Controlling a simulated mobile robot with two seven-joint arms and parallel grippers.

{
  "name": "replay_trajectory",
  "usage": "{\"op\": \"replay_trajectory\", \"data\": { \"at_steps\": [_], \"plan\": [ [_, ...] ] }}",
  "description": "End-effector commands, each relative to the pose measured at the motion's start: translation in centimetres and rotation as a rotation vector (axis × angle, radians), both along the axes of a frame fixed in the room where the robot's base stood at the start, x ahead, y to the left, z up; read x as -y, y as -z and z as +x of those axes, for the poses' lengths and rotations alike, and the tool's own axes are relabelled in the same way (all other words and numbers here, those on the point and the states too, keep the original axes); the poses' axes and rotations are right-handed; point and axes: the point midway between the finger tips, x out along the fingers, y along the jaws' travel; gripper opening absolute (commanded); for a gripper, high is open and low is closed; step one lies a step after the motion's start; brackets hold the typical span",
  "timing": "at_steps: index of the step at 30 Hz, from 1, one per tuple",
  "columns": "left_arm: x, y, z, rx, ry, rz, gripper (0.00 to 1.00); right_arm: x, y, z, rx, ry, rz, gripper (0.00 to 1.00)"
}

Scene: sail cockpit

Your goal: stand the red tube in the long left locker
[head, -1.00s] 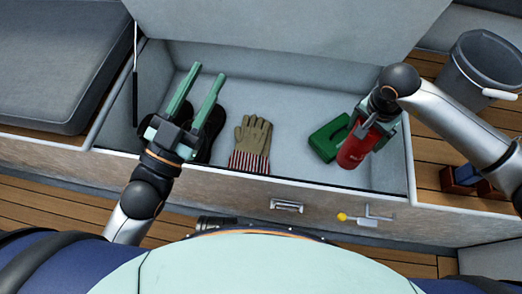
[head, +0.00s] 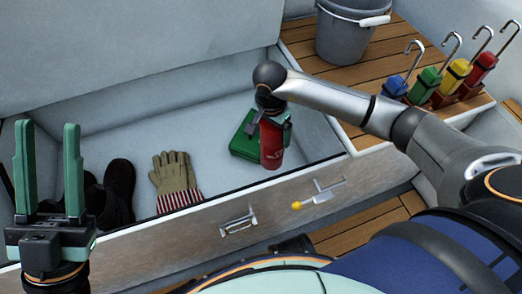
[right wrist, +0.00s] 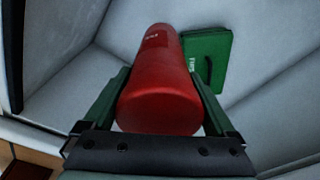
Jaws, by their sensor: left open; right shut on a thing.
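The red tube (head: 271,146) is in my right gripper (head: 273,118), inside the open long locker (head: 200,232) towards its right end. In the head view it looks roughly upright; I cannot tell whether its lower end touches the locker floor. The right wrist view shows the tube (right wrist: 160,90) between the two green fingers, which are shut on it. My left gripper (head: 48,125) is open and empty, fingers pointing up, at the left of the head view.
A green case (head: 243,138) lies just behind the tube. A glove (head: 174,180) and dark boots (head: 117,190) lie further left in the locker. A grey bucket (head: 345,35) and several coloured hook-handled tools stand on the slatted deck at right. The raised lid (head: 150,45) is behind.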

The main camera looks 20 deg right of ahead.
Motion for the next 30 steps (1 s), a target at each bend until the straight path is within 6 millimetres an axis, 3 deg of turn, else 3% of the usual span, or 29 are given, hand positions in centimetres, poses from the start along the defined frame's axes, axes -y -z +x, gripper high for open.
{"op": "replay_trajectory", "data": {
  "at_steps": [3,10,16,29,30],
  "plan": [
    [0.1,1.4,0.0,-0.004,-0.003,0.006,0.42,0.0,2.5,0.0,-0.001,0.001,0.002,0.0],
    [0.2,2.4,0.1,-0.006,-0.007,0.015,0.42,0.0,4.7,0.0,0.001,0.0,0.002,0.0],
    [0.4,4.0,0.2,-0.01,-0.013,0.032,0.42,-0.1,8.0,0.0,0.0,0.0,0.002,0.0],
    [0.5,4.4,0.2,-0.014,-0.014,0.031,0.42,0.0,8.7,0.1,0.003,0.0,0.001,0.0],
    [0.5,4.3,0.2,-0.015,-0.015,0.031,0.42,0.0,8.7,0.0,0.001,-0.001,0.0,0.94]
  ]
}}
